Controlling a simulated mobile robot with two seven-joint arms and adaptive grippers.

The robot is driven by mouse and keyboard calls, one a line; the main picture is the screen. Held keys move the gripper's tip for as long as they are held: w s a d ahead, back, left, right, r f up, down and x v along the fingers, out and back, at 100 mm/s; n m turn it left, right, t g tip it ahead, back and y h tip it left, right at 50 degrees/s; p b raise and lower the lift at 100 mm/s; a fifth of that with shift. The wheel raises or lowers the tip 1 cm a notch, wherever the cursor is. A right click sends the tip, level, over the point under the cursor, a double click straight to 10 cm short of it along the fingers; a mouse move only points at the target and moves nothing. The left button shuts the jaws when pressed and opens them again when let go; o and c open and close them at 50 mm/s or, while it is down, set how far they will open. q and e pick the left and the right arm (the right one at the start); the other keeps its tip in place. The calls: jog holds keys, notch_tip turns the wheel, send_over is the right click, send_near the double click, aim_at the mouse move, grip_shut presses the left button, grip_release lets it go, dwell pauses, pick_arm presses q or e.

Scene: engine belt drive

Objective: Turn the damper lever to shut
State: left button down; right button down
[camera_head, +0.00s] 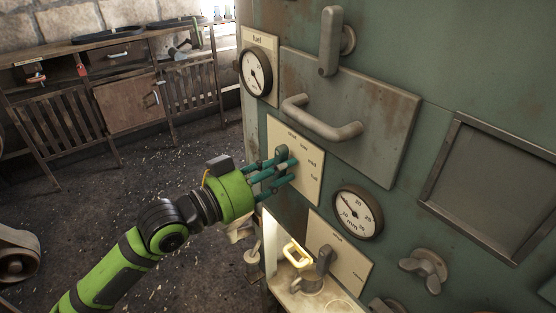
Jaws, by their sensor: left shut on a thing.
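My left gripper (282,172) reaches in from the left, with its teal fingers shut on a small dark green-grey lever (282,152). That lever sits on a cream dial plate (308,185) with several position marks along its right side; the small lettering is hard to read. The fingers hide much of the lever, so its exact angle is unclear. A second cream plate (350,267) lower down carries a grey lever (324,260) standing roughly upright, with small marks above and to its right. I cannot read which plate is the damper's. My right gripper is not in view.
A green metal cabinet front (455,80) holds two round gauges (256,71) (357,213), a bar handle (320,122), an upper latch (330,42) and a wing knob (425,268). A wooden bench (125,60) stands behind open floor.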

pick_arm(q)
jog(key=shift+r+n+p, duration=0.15)
jog(key=shift+n+p, duration=0.2)
jog(key=shift+n, duration=0.15)
jog(key=c, duration=0.9)
grip_release()
jog(key=shift+c, duration=0.2)
jog(key=v, duration=1.2)
